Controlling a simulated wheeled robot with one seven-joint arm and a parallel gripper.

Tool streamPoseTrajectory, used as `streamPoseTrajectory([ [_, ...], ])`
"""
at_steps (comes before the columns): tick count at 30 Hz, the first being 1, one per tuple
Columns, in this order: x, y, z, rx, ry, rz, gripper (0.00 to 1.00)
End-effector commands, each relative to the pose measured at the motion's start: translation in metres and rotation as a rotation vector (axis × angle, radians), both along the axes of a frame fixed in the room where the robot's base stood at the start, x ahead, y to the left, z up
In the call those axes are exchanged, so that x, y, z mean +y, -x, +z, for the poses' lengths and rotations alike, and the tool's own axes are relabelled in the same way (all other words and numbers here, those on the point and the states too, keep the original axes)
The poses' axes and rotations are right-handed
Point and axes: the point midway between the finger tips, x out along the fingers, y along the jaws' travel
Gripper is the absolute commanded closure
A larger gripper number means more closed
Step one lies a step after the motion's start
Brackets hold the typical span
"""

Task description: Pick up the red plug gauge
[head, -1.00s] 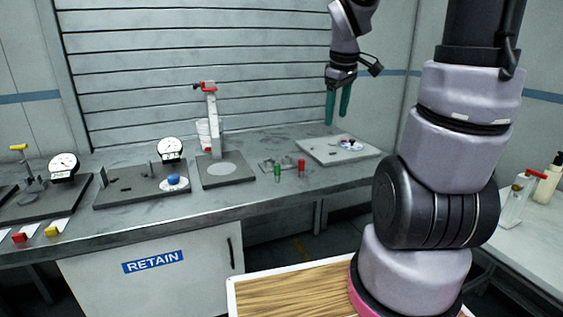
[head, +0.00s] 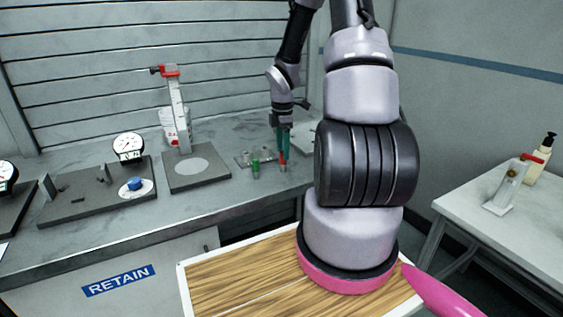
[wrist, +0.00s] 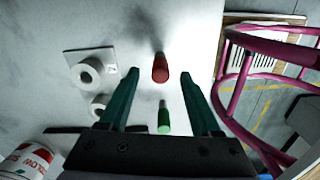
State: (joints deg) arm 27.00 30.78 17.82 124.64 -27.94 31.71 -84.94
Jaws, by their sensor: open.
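The red plug gauge (wrist: 160,70) stands on the grey bench in the wrist view, just beyond and between my open fingertips. In the head view the red plug gauge (head: 282,166) shows right under my gripper (head: 283,143), whose green fingers partly cover it. My gripper (wrist: 161,75) is open with nothing between its fingers; I cannot tell the exact height gap. A green plug gauge (head: 255,168) stands to the left of the red one. In the wrist view the green gauge (wrist: 164,120) lies between the fingers' lines, closer to the palm.
A small plate with ring-shaped pieces (head: 243,160) lies beside the gauges. A height stand (head: 181,120) on a dark base (head: 210,180) is to the left, with a white container (head: 168,125) behind it. A dial gauge (head: 128,147) stands further left. A white side table (head: 480,190) is at right.

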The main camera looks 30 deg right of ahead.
Motion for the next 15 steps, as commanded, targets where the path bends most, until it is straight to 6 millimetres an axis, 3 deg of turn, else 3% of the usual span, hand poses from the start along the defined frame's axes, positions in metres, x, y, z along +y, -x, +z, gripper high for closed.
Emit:
streamPoseTrajectory([
  [15,0.001,0.0,-0.056,0.001,0.001,-0.001,0.35],
])
